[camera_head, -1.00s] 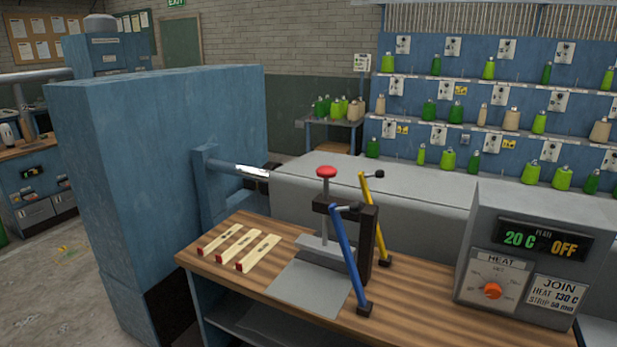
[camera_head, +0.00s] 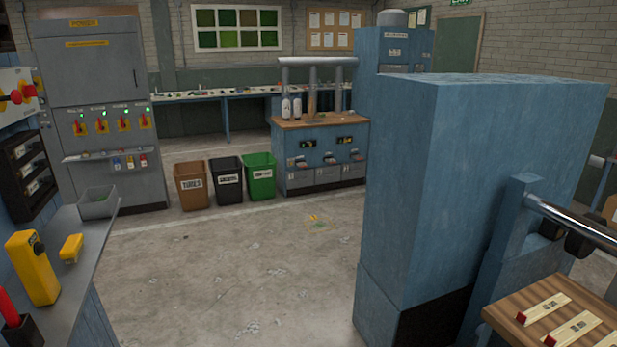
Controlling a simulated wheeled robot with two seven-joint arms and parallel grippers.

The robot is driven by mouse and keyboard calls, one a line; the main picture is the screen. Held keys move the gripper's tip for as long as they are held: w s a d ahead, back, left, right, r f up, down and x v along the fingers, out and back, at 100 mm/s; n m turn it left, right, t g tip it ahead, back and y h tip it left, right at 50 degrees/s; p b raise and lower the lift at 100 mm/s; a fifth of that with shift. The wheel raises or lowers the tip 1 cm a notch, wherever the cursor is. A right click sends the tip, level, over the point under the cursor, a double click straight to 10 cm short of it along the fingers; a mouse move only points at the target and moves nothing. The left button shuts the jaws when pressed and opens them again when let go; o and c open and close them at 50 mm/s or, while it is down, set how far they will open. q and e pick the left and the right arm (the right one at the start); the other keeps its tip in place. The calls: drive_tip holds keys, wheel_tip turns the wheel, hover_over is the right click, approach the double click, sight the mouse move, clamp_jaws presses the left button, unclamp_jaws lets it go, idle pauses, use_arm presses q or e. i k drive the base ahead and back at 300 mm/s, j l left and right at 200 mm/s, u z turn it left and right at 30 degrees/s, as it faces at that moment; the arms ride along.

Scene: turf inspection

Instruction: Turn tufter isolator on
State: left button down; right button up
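A grey cabinet (camera_head: 100,75) marked POWER stands at the far left. Its front carries a row of several red switch handles on yellow plates, among them a leftmost switch (camera_head: 80,128) and a rightmost switch (camera_head: 145,120). A small green light shows above the switches. The small labels over them are too blurred for me to tell which one is the tufter isolator, and the exact handle positions are unclear. Neither of my grippers is in view.
A bench (camera_head: 85,255) with a grey tray (camera_head: 98,203) and yellow device (camera_head: 33,268) is at left. Brown (camera_head: 190,186), black (camera_head: 227,183) and green (camera_head: 260,175) bins stand mid-room. A blue machine (camera_head: 470,180) blocks the right.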

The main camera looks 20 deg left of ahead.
sight(29, 91)
drive_tip(key=j+u, duration=0.15)
drive_tip(key=u, duration=0.3)
drive_tip(key=j+u, duration=0.15)
drive_tip(key=u, duration=0.3)
drive_tip(key=j+u, duration=0.1)
drive_tip(key=u, duration=0.35)
drive_tip(key=i+j+u, duration=0.1)
drive_tip(key=u, duration=0.35)
